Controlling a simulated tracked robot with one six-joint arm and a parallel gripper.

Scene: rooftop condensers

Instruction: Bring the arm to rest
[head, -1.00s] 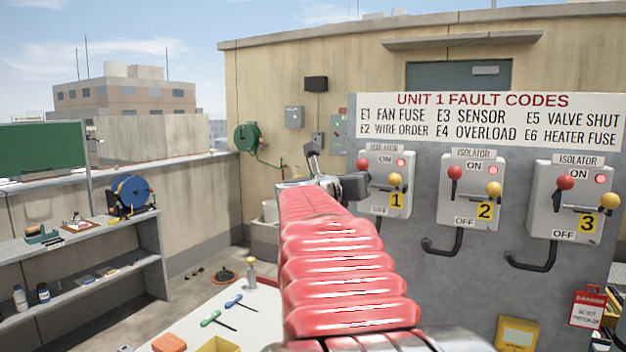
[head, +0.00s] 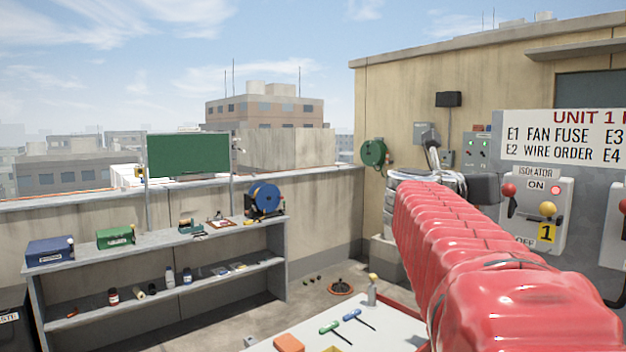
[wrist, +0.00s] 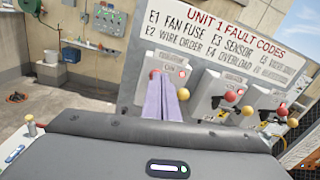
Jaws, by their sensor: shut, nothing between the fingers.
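My arm, in a red ribbed sleeve, reaches from the lower right of the head view towards the back wall. Its grey wrist end stands out in the air left of isolator 1 (head: 535,212); the fingers cannot be made out there. In the wrist view my gripper (wrist: 163,78) shows as two pale purple fingers side by side, closed together with nothing held. They overlap isolator 1 (wrist: 150,72) in that picture; I see no clear contact. Isolator 1 has a red knob beside ON, a yellow knob and a lit red lamp.
The fault code sign (head: 570,135) hangs above the isolators on the grey panel. A white table (head: 385,325) with green and blue hand tools lies below my arm. A grey shelf (head: 150,255) with a blue reel stands at left.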

